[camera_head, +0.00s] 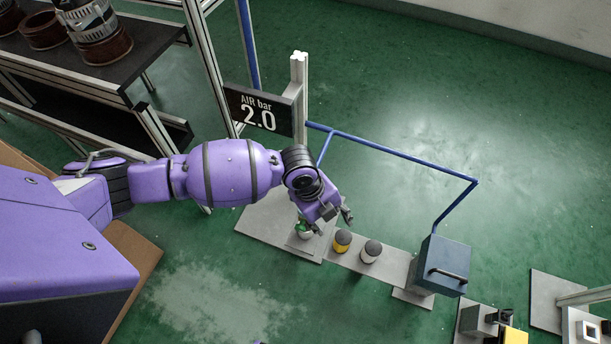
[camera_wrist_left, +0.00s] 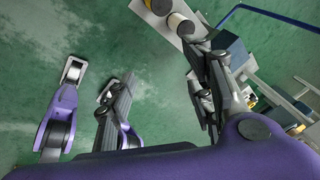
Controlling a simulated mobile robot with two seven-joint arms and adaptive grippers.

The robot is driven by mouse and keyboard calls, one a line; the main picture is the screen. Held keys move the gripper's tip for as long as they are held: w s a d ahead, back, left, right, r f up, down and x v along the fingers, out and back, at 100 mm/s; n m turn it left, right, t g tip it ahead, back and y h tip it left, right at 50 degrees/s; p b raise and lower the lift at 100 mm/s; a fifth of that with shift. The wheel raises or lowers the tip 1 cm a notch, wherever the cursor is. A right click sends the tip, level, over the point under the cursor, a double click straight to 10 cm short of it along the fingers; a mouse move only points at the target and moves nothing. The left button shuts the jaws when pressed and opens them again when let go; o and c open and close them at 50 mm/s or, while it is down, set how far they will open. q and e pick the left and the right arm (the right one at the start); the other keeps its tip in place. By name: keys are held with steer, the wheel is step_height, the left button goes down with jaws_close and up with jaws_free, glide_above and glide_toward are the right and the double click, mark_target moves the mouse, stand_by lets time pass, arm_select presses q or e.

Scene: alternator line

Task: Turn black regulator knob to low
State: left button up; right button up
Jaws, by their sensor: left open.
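A knob with a dark top and a pale body (camera_head: 371,250), which looks like the black regulator knob, stands on a grey plate on the floor. A yellow and black knob (camera_head: 342,240) stands to its left, and a green one (camera_head: 303,229) is farther left, partly behind my gripper. My left gripper (camera_head: 332,219) is open and empty, above and just left of the dark-topped knob, apart from it. In the left wrist view the fingers (camera_wrist_left: 165,95) are spread with green floor between them. The dark-topped knob (camera_wrist_left: 181,25) shows at the top, beyond the right finger. My right gripper is not seen.
A sign reading AIR bar 2.0 (camera_head: 258,109) hangs on a metal post. A blue pipe (camera_head: 400,156) runs to a blue-grey box (camera_head: 442,264) right of the knobs. A rack with metal parts (camera_head: 120,70) stands at upper left. Floor behind the pipe is clear.

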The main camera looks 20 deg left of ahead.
arm_select(q)
steer(key=w+a+r+m+y+b, duration=0.1)
steer(key=w+a+r, duration=0.1)
steer(key=w+a, duration=0.1)
steer(key=w+a+r+m+y+b, duration=0.1)
steer(key=w+a+r+m, duration=0.1)
steer(key=w+a+r, duration=0.1)
steer(key=w+a+r+m+y+b, duration=0.1)
steer(key=w+a+r+m, duration=0.1)
steer(key=w+a, duration=0.2)
steer(key=shift+w+a+r+g+y+b, duration=0.15)
steer(key=shift+w+a+g+y+b, duration=0.2)
steer(key=shift+w+y, duration=0.1)
step_height(320, 180, down, 8)
steer(key=shift+r+b, duration=0.2)
steer(key=shift+b, duration=0.2)
steer(key=shift+c, duration=0.2)
steer(key=c, duration=1)
steer(key=shift+r+n+p, duration=0.2)
steer(key=shift+n+p, duration=0.1)
steer(key=shift+p, duration=0.35)
steer(key=shift+a+f+n, duration=0.1)
steer(key=shift+f+n, duration=0.05)
steer(key=shift+n, duration=0.15)
